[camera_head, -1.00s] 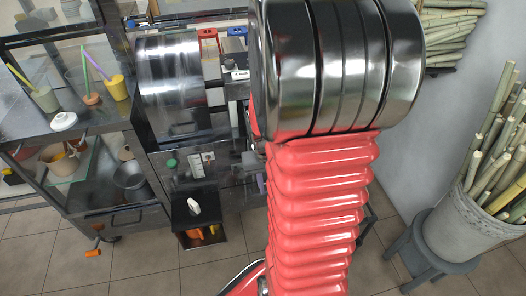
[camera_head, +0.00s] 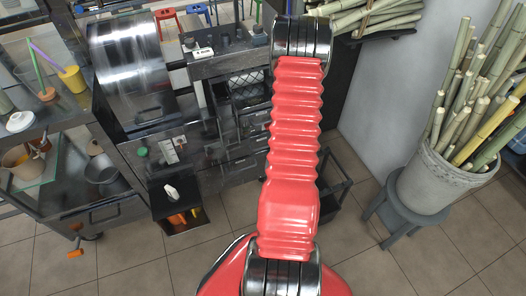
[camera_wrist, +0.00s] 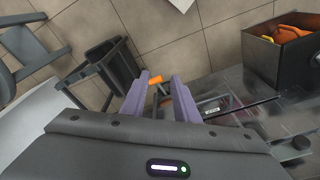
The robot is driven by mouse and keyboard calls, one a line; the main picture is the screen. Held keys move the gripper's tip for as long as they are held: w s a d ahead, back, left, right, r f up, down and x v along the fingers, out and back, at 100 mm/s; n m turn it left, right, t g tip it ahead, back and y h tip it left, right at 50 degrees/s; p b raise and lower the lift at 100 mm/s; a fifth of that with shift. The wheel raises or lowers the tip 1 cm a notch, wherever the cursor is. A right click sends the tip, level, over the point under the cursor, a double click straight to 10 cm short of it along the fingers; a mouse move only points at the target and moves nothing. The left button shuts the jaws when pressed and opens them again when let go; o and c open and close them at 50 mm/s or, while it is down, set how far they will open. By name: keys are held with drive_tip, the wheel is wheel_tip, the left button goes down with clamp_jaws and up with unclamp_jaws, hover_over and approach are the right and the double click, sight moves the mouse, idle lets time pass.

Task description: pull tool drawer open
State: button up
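My gripper (camera_wrist: 158,92) shows in the wrist view with two purple fingers spread apart. A small orange piece (camera_wrist: 155,80) appears in the gap near the fingertips; I cannot tell whether it touches them or lies beyond. Right of the fingers is a dark metal cabinet front (camera_wrist: 225,85) with a thin black bar (camera_wrist: 240,107) and a small white label. In the head view, shut drawer fronts (camera_head: 242,170) sit below the press bench; which one is the tool drawer is unclear. My arm hides part of the cabinet, and the gripper is hidden there.
An open-fronted dark box (camera_head: 180,219) holding orange items stands low at the cabinet; it also shows in the wrist view (camera_wrist: 284,55). Tiled floor is clear in front.

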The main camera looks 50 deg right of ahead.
wheel_tip(320, 180, down, 14)
drive_tip(key=d+m+t+h, duration=0.2)
drive_tip(key=m+t, duration=0.3)
drive_tip(key=w+d+r+m+t+h, duration=0.4)
drive_tip(key=w+r+m+t, duration=0.2)
drive_tip(key=r, duration=0.4)
drive_tip(key=shift+w+r+m+t+h, duration=0.2)
drive_tip(key=shift+r+m+t+h, duration=0.15)
drive_tip(key=shift+t, duration=0.35)
drive_tip(key=shift+f, duration=0.1)
drive_tip(key=x, duration=1.3)
drive_tip(key=shift+w+d, duration=0.15)
drive_tip(key=shift+w, duration=0.25)
drive_tip(key=shift+c, duration=0.5)
